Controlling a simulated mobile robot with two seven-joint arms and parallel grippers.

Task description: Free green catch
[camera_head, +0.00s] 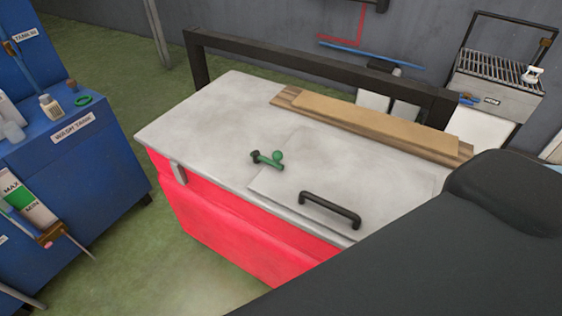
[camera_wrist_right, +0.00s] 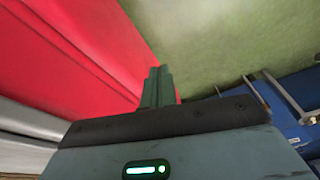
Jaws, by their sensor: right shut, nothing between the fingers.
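The catch is not visible in that view. My dark arm covers the lower right of the head view. My left gripper is not in view.
Wooden boards (camera_head: 370,125) lie along the back of the top, before a black frame rail (camera_head: 320,62). A blue wash tank (camera_head: 80,180) stands at left, with green floor (camera_head: 130,255) between. A metal grate box (camera_head: 495,85) is at back right.

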